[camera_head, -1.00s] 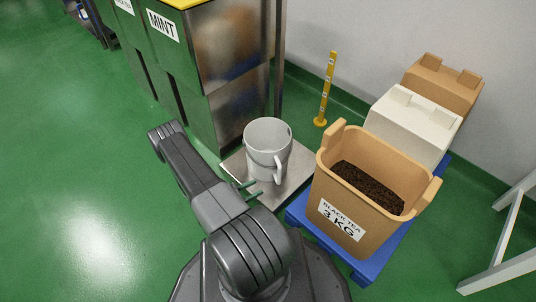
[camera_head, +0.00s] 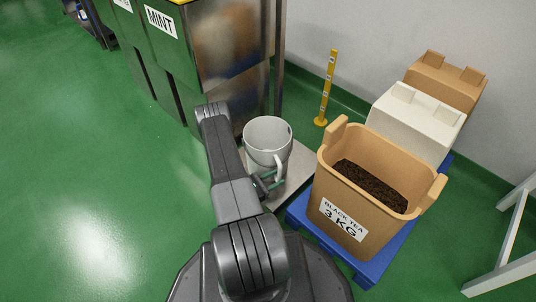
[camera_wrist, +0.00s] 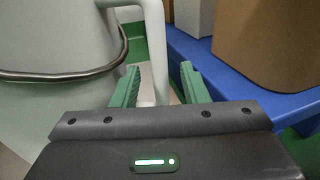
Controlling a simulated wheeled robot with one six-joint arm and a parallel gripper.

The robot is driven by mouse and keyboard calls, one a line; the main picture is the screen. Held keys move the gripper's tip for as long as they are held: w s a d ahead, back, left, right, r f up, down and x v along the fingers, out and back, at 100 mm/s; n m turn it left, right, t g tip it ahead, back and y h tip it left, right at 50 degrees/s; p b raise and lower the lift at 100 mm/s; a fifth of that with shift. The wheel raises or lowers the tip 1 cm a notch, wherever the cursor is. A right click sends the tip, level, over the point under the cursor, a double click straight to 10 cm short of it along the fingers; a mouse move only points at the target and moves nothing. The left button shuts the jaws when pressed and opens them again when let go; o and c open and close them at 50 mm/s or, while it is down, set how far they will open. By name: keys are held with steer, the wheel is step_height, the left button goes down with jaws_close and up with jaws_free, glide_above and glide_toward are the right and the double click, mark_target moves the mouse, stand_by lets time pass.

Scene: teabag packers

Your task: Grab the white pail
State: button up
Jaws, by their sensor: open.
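The white pail (camera_head: 266,136) stands upright on a metal plate (camera_head: 298,178) in the head view, with its handle on its right side. In the wrist view the pail's body (camera_wrist: 55,45) fills the left, with a dark metal band around it. My gripper (camera_wrist: 161,75) is open. Its two green fingers point at the pail's handle (camera_wrist: 155,38), whose vertical part shows in the gap between them. I cannot tell whether either finger touches it. In the head view my gripper (camera_head: 265,183) is low beside the pail's handle, partly hidden by my arm.
A tan bin of black tea (camera_head: 336,218) stands on a blue pallet (camera_head: 366,268) close right of the pail. A white bin (camera_head: 413,122) and another tan bin are behind it. A metal MINT dispenser (camera_head: 225,50) rises behind the pail. A yellow post (camera_head: 327,88) stands by the wall. Left floor is clear.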

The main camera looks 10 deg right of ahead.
steer(key=shift+x, duration=1.15)
jaws_close()
steer(key=shift+r, duration=0.15)
